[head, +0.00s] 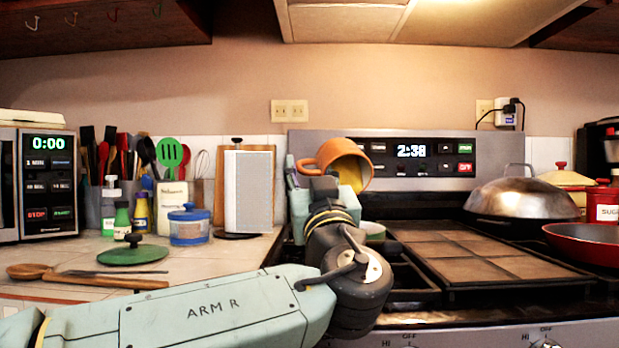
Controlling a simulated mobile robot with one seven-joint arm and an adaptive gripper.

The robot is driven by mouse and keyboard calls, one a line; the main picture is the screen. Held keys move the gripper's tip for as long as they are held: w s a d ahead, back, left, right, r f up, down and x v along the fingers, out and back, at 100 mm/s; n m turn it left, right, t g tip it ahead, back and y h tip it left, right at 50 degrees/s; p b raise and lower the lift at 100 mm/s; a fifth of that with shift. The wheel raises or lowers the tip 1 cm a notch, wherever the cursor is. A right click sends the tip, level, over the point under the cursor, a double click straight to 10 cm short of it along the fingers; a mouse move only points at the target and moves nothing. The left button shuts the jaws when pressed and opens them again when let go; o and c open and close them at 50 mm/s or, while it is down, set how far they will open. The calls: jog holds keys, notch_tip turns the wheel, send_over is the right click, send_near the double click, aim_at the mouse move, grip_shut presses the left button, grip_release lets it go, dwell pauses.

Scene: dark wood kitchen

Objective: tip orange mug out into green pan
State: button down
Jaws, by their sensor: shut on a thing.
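The orange mug (335,152) is held in the air above the left side of the stove in the head view. It is tipped well over, its mouth facing right and downward, its handle at the left. Its inside shows yellow; I cannot tell whether that is contents or lining. My gripper (318,181) is shut on the mug from below; the exact finger contact is partly hidden. A green rim, seemingly the green pan (374,229), shows just right of my wrist, below the mug. My arm hides most of it, and its contents cannot be made out.
A black griddle with brown tiles (470,245) covers the middle of the stove. A metal dome (522,196) and a red pan (590,240) stand right.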

jog(key=shift+s+d+f+t+b, duration=0.2)
jog(key=shift+t+b, duration=0.5)
jog(key=shift+b, duration=6.45)
jog(key=shift+a+r, duration=0.15)
jog(key=shift+r, duration=0.05)
